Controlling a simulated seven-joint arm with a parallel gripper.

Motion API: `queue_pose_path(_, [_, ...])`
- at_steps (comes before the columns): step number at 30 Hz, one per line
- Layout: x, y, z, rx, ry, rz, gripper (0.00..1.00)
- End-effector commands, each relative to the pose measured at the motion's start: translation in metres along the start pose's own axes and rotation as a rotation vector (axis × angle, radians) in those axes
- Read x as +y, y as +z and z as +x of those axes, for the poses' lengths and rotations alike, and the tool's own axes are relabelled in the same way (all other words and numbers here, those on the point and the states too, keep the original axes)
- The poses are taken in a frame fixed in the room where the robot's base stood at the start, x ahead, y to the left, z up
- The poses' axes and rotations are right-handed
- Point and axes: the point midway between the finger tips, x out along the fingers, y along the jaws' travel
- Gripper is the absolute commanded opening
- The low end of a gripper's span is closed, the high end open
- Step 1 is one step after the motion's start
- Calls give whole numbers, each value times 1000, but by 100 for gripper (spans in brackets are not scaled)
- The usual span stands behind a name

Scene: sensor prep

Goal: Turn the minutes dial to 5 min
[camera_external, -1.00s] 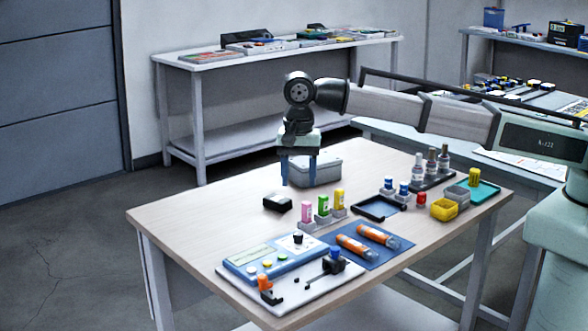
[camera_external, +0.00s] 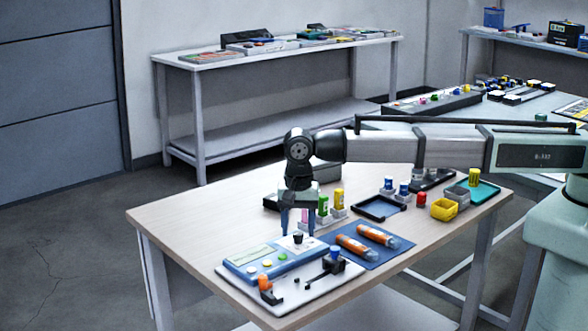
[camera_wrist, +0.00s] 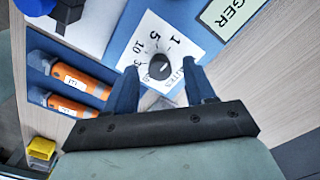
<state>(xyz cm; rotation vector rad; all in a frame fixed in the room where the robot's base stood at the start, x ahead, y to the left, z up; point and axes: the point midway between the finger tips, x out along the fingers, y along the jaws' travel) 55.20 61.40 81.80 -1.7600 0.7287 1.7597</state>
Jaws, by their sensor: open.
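The minutes dial is a round black knob (camera_wrist: 160,67) on a white plate printed with 1, 5, 10 and a partly hidden number. A short pale mark shows on its top; I cannot tell for sure which number it points at. In the external view the knob (camera_external: 298,239) sits at the right end of a blue-framed timer panel (camera_external: 266,259). My gripper (camera_external: 297,232) points down over that end of the panel. In the wrist view my gripper (camera_wrist: 163,85) is open, its blue fingers either side of the knob; contact is not visible.
Two orange tubes (camera_wrist: 68,83) lie on a blue mat (camera_external: 385,250) right of the panel. A white board (camera_external: 309,284) with a blue-topped black part (camera_external: 334,258) is in front. Small coloured bottles (camera_external: 323,205) stand close behind the gripper. The table's left side is clear.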

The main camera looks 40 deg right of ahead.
Motion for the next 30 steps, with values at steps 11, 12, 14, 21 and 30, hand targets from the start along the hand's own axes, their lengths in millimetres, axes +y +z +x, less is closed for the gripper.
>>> queue_pose_path(11, [0, 0, 3, 0, 0, 0, 52])
queue_pose_path(12, [0, 0, 3, 0, 0, 0, 48])
queue_pose_path(14, [0, 0, 3, 0, 0, 0, 42])
queue_pose_path(21, [0, 0, 2, 0, 0, 0, 19])
queue_pose_path(30, [0, 0, 2, 0, 0, -1, 0])
